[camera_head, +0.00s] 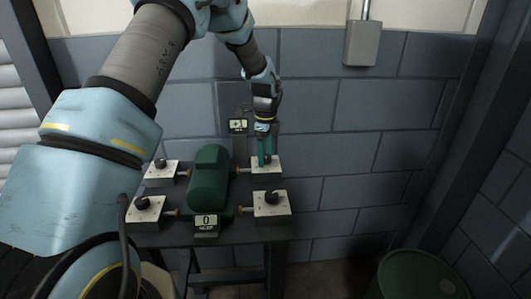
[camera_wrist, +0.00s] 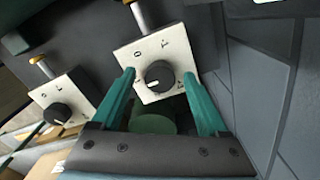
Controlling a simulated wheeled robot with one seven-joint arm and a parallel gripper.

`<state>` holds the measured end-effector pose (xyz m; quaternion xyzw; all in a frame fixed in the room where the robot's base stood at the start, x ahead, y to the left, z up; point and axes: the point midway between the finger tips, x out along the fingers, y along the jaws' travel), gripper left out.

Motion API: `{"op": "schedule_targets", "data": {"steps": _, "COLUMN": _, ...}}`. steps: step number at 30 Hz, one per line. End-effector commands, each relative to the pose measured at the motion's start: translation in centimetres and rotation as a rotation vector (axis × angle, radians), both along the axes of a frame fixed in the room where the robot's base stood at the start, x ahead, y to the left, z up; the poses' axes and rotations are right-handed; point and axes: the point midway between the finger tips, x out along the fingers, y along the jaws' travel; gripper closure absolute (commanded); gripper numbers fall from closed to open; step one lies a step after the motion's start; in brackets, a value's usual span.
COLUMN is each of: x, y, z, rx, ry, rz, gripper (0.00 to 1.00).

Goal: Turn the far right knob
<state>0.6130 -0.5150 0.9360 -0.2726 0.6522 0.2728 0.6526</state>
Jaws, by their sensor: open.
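The far right knob (camera_wrist: 158,77) is black and round with a pale mark, on a white box (camera_wrist: 142,55) with printed marks. In the head view this box (camera_head: 276,168) stands at the far right of the bench, and my fingers mostly hide its knob. My gripper (camera_head: 264,158) points down over it. In the wrist view the open teal fingers (camera_wrist: 158,75) stand on either side of the knob, with gaps visible. I cannot tell how deep the fingertips reach beside it.
A green rounded casing (camera_head: 209,178) lies mid-bench. Other knob boxes stand at near right (camera_head: 272,208), far left (camera_head: 160,174) and near left (camera_head: 146,210). A near display (camera_head: 206,221) reads 0; a small far display (camera_head: 238,126) stands behind. A block wall is behind the bench.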

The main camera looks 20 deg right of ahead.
Motion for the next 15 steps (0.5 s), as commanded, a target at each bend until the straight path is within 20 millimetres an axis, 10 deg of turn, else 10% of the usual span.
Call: {"op": "schedule_targets", "data": {"steps": 15, "x": 0.01, "y": 0.01, "z": 0.04, "rx": 0.000, "ry": 0.000, "rz": 0.000, "gripper": 0.75}}
